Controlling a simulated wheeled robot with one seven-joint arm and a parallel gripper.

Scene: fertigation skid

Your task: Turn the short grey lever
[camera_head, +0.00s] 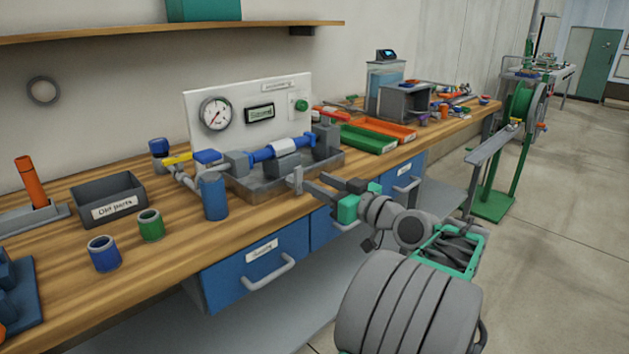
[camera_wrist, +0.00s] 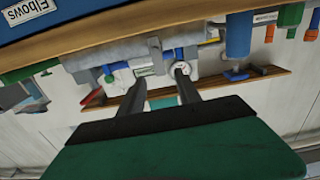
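A short, light grey upright piece (camera_head: 297,180), which looks like the short grey lever, stands at the front of the grey skid tray (camera_head: 330,163). A similar pale piece (camera_wrist: 155,53) shows just beyond my fingertips in the wrist view, which is upside down. My gripper (camera_head: 314,182) reaches in from the right, its dark fingers pointing at the lever. In the wrist view my gripper (camera_wrist: 160,76) has its fingers apart with nothing clearly held between them. I cannot tell whether a finger touches the lever.
Behind are a blue pipe fitting (camera_head: 280,148), a gauge (camera_head: 215,113) on a white panel and a yellow handle (camera_head: 178,158). A blue cylinder (camera_head: 214,196) stands left of the lever. Blue drawers (camera_head: 255,270) lie under the bench edge. Green and orange trays (camera_head: 368,139) stand right.

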